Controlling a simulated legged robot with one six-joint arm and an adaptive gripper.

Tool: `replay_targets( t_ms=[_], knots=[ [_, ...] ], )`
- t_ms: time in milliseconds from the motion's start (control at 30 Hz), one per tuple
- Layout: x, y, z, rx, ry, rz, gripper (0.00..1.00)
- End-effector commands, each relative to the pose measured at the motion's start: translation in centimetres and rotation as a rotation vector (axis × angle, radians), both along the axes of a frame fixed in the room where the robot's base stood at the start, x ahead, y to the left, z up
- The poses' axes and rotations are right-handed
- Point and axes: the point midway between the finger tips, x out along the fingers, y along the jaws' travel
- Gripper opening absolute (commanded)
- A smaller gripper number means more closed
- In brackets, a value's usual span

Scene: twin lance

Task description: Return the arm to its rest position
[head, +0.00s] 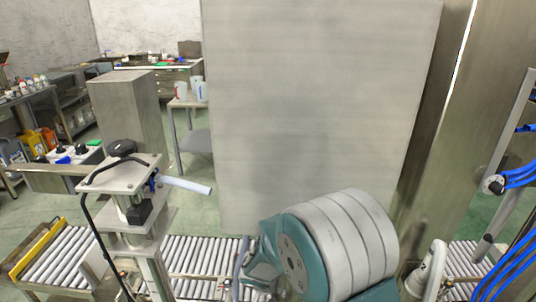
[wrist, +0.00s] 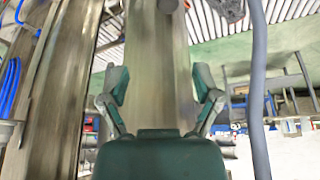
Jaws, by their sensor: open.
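My gripper (wrist: 162,100) shows in the wrist view with its two green and grey fingers spread wide apart and nothing between them. Past the fingers is a brownish metal panel (wrist: 158,50). In the head view my arm, with a large teal and grey joint, fills the lower middle in front of a tall grey metal panel. The gripper's fingers cannot be made out in the head view.
A roller conveyor (head: 200,262) runs along the bottom. A metal stand with a black cable (head: 122,180) is at left. The tall panel (head: 320,90) stands behind my arm. Blue hoses (head: 518,175) hang at right. Green floor (head: 195,212) shows between them.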

Motion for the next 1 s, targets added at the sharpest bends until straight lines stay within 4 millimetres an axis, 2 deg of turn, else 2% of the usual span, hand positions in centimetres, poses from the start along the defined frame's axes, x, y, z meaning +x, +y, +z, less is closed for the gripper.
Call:
replay_targets(
  t_ms=[33,200,367,500,700,1000],
  knots=[
    [0.1,-1.2,2.2,-0.005,-0.014,-0.002,0.81],
    [-1.0,-5.0,8.5,-0.034,-0.025,0.019,0.81],
    [-3.1,-8.2,13.5,-0.053,-0.022,0.047,0.81],
    [-5.7,-10.6,17.3,-0.057,-0.016,0.082,0.81],
    [-10.2,-13.2,21.5,-0.047,-0.012,0.155,0.81],
    [-17.7,-15.0,25.6,-0.02,-0.042,0.318,0.81]
  ],
)
